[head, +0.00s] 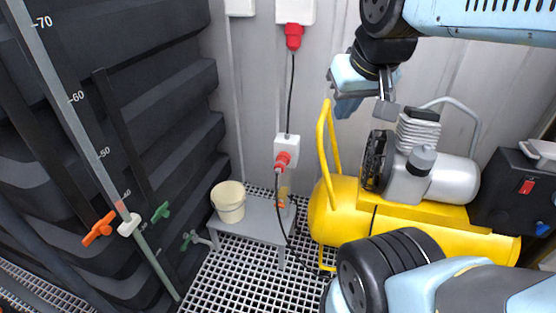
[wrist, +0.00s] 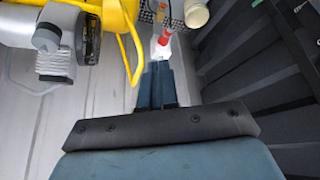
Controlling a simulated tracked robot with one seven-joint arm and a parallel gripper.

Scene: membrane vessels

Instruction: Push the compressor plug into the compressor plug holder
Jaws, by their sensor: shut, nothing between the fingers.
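The compressor plug (head: 282,162) is red and sits at the front of a white box on the wall, which looks like the plug holder (head: 288,145). How deep the plug is seated cannot be told. My gripper (head: 344,108) is shut and empty, up and right of the plug in the head view. In the wrist view, my gripper's blue-grey fingers (wrist: 157,68) are together and point toward the red plug (wrist: 164,38). The white holder (wrist: 161,53) shows just beyond the fingertips and is partly covered by them. Contact is not evident.
A yellow compressor (head: 340,210) stands right of the holder, its yellow handle (head: 327,145) rising near my gripper. A grey bench (head: 255,222) with a cream bucket (head: 229,202) stands below. A black cable hangs from an upper red plug (head: 294,37) to the holder. Black ribbed panels line the left.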

